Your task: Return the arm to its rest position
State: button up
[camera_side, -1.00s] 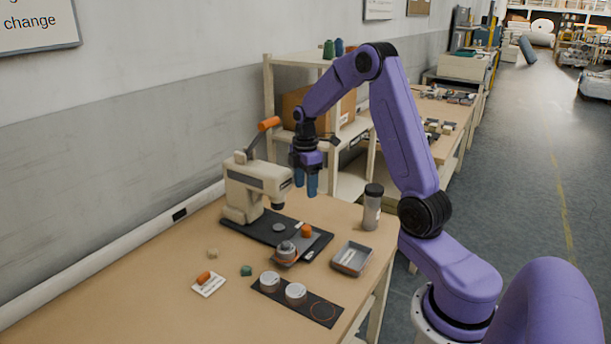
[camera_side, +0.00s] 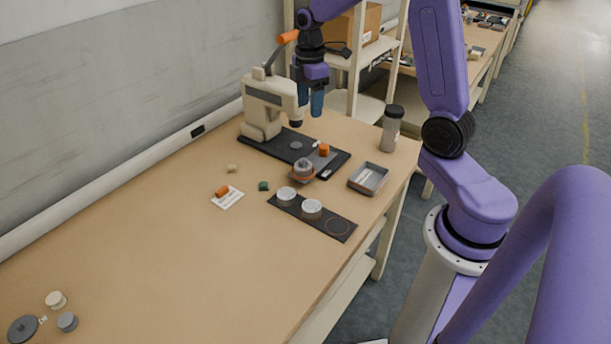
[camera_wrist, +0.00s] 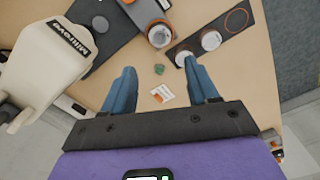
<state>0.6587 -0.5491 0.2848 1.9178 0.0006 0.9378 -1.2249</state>
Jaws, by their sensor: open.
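My gripper (camera_side: 310,103) has blue fingers and hangs above the table, just right of the beige press in the side view. In the wrist view my gripper (camera_wrist: 160,88) shows its two fingers spread apart with nothing between them. The table with small parts shows below, well away from the fingers. My purple arm stands at the right of the side view, bent over toward the table.
The beige press (camera_side: 268,103) with an orange-tipped lever stands close to my gripper. A dark strip with two white-topped tins (camera_side: 312,208), a grey tray (camera_side: 368,178), and a shaker bottle (camera_side: 391,128) stand on the table. The front left table is mostly clear.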

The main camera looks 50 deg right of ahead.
jog(key=s+a+r, duration=0.2)
jog(key=s+a, duration=1.5)
jog(key=s, duration=1.1)
jog(key=shift+f, duration=0.3)
